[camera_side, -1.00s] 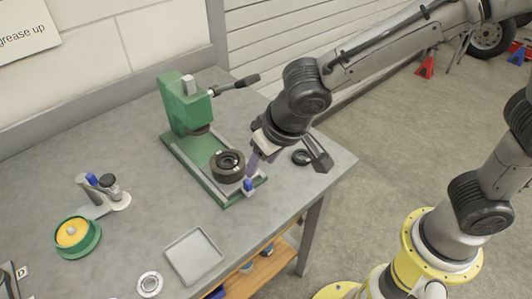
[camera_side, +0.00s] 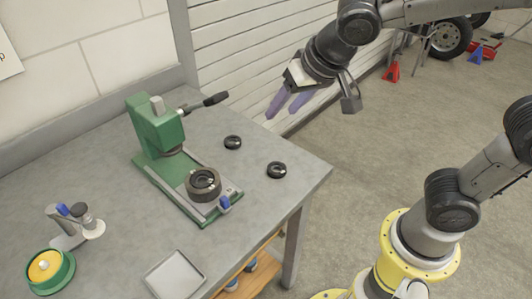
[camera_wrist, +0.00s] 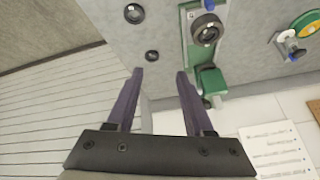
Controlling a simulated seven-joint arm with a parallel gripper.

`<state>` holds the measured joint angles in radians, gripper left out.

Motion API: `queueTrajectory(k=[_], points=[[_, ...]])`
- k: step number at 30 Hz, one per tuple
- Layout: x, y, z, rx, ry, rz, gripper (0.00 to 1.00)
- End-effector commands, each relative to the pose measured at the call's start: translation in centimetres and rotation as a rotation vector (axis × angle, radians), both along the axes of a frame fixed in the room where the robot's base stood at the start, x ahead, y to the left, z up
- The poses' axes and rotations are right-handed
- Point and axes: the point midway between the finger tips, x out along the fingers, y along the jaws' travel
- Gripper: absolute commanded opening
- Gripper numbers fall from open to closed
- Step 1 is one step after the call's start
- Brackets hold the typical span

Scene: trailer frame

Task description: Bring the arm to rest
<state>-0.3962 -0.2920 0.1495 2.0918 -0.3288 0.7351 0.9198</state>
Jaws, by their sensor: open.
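My gripper (camera_side: 287,104) is open and empty, with two purple fingers. It hangs in the air above the back right edge of the grey workbench (camera_side: 110,215), clear of everything on it. In the wrist view the fingers of my gripper (camera_wrist: 158,78) are spread apart with nothing between them. The green press (camera_side: 160,135) stands on the bench to the left of my gripper. A dark round part (camera_side: 203,183) sits on the press's base.
Two small black rings (camera_side: 233,142) (camera_side: 276,170) lie on the bench right of the press. A grey tray (camera_side: 174,278), a small stand (camera_side: 72,222) and a green and yellow round container (camera_side: 47,268) are at the front left. Open floor (camera_side: 390,150) lies to the right.

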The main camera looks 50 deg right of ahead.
Motion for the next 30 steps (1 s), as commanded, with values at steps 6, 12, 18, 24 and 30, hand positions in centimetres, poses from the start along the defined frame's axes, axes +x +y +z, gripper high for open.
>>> queueTrajectory(k=[6,12,18,24,30], points=[[-7.5,-8.0,1.9,-0.001,-0.051,-0.073,0.53],[-13.8,-9.4,0.0,-0.055,-0.033,0.040,0.53],[-15.9,-8.4,-2.1,-0.103,0.034,0.227,0.53],[-15.9,-8.3,-2.1,-0.136,0.041,0.296,0.53],[-15.9,-8.3,-2.1,-0.137,0.040,0.296,0.53]])
